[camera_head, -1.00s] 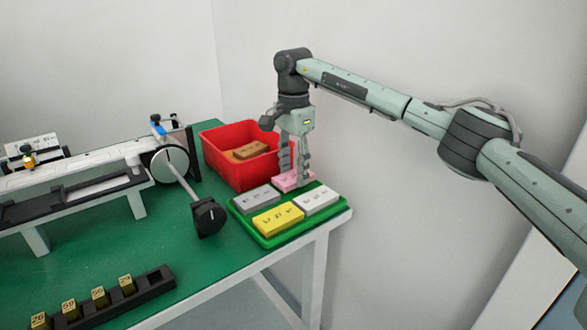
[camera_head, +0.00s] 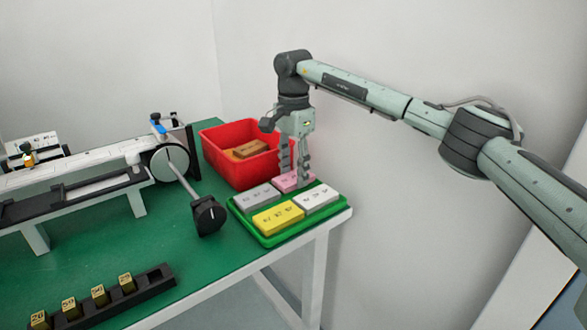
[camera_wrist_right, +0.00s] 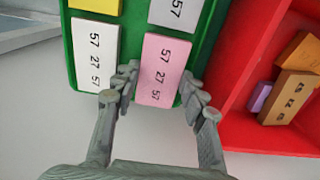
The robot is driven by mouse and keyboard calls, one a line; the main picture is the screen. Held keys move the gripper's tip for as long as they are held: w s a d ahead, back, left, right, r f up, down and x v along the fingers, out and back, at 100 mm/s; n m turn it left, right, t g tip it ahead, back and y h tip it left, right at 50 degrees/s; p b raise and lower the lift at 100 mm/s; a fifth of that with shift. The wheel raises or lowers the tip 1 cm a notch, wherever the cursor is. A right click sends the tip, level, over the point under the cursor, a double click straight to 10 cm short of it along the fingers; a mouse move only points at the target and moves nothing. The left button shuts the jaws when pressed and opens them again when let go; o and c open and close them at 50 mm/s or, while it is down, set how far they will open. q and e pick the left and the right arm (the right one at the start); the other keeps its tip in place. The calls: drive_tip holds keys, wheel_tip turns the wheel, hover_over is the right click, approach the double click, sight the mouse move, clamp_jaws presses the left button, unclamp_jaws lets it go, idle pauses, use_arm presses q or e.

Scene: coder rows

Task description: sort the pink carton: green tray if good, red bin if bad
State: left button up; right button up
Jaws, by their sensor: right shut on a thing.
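The pink carton (camera_head: 290,180) is at the back corner of the green tray (camera_head: 262,238), beside the grey and white cartons. It also shows in the right wrist view (camera_wrist_right: 162,72), with "57 27 57" printed on it. My right gripper (camera_head: 294,180) points down with its fingers on either side of the pink carton, shut on it. In the right wrist view the carton lies over the tray's end. The red bin (camera_head: 218,165) stands just behind the tray and holds a brown carton (camera_head: 250,149). My left gripper is out of view.
The tray also holds a yellow carton (camera_head: 278,217), a white carton (camera_head: 316,198) and a grey carton (camera_head: 257,197). A black rack (camera_head: 112,300) with several brass weights lies at the front.

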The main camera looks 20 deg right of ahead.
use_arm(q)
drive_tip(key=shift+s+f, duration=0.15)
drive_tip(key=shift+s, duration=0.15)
use_arm(e)
drive_tip(key=shift+f, duration=0.2)
drive_tip(key=o, duration=0.9)
drive_tip(key=shift+r, duration=0.15)
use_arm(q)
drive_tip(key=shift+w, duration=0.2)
use_arm(e)
wheel_tip(320, 180, up, 12)
drive_tip(key=shift+f, duration=0.25)
wheel_tip(320, 180, down, 12)
drive_tip(key=shift+r, duration=0.3)
